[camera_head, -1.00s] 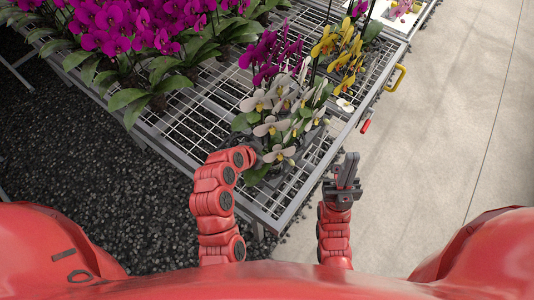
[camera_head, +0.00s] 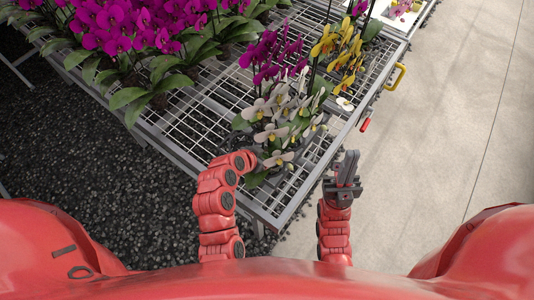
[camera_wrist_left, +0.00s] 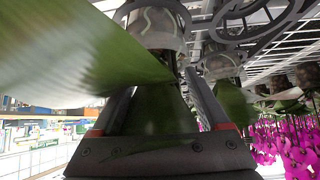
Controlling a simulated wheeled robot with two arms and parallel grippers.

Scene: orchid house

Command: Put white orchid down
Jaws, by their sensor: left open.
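The white orchid (camera_head: 277,132) stands on the near end of the wire-mesh bench (camera_head: 187,143) in the head view. Its blooms and leaves hide its pot there. My left arm reaches it from the left, and its gripper is mostly hidden behind the blooms. In the left wrist view my left gripper (camera_wrist_left: 160,88) is open, its fingers on either side of a green leaf. A pot (camera_wrist_left: 158,24) shows just beyond the fingertips; whether they touch it cannot be told. My right gripper (camera_head: 345,172) is empty, right of the bench's corner; its fingers lie close together.
Magenta orchids (camera_head: 125,25) crowd the bench's far left. A purple orchid (camera_head: 270,55) and a yellow orchid (camera_head: 345,45) stand just behind the white one. Bare mesh lies left of the white orchid. A yellow handle (camera_head: 397,77) juts from the right edge.

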